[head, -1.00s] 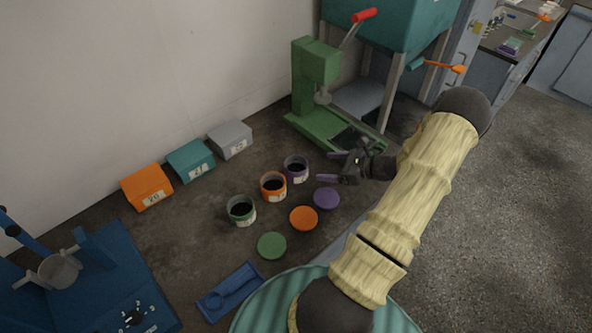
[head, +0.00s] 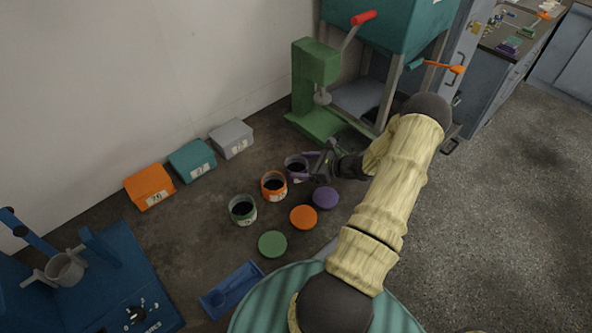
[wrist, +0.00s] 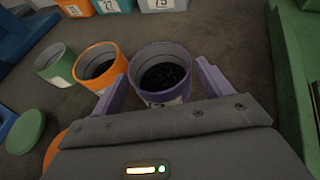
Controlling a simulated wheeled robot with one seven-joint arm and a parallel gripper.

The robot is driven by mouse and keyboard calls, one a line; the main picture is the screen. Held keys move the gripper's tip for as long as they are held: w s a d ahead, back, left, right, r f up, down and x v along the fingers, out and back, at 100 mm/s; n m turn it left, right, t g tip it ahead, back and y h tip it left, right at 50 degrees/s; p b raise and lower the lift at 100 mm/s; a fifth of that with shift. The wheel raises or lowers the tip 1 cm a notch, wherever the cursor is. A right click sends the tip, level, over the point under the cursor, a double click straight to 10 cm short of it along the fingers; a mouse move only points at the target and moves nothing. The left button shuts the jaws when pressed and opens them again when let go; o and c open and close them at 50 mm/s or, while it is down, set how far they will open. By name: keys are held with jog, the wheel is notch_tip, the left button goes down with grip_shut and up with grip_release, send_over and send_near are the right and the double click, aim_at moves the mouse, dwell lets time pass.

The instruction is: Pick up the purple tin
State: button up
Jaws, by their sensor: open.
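The purple tin (head: 294,163) is an open, round tin with dark grains inside and a white label. In the wrist view the purple tin (wrist: 161,58) stands upright between the tips of my two purple fingers. My gripper (head: 302,167) is open, with one finger on each side of the tin's near part. In the wrist view my gripper (wrist: 160,85) shows a finger close to the tin's right wall and one to its lower left. I cannot tell whether either finger touches it. The tin's lower near side is partly hidden by my gripper.
An orange tin (head: 273,195) and a green tin (head: 242,217) stand left of the purple tin. Purple (head: 325,198), orange (head: 303,217) and green (head: 272,244) lids lie in front. A green press (head: 315,75) stands behind. Numbered boxes (head: 191,161) line the wall.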

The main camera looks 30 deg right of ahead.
aim_at(287, 165)
jog(key=p+x, duration=0.1)
jog(key=x, duration=0.3)
jog(key=shift+f, duration=0.15)
jog(key=c, duration=0.8)
notch_tip(287, 165, up, 10)
jog(key=b, duration=0.1)
jog(key=shift+b, duration=0.3)
dwell(0.5)
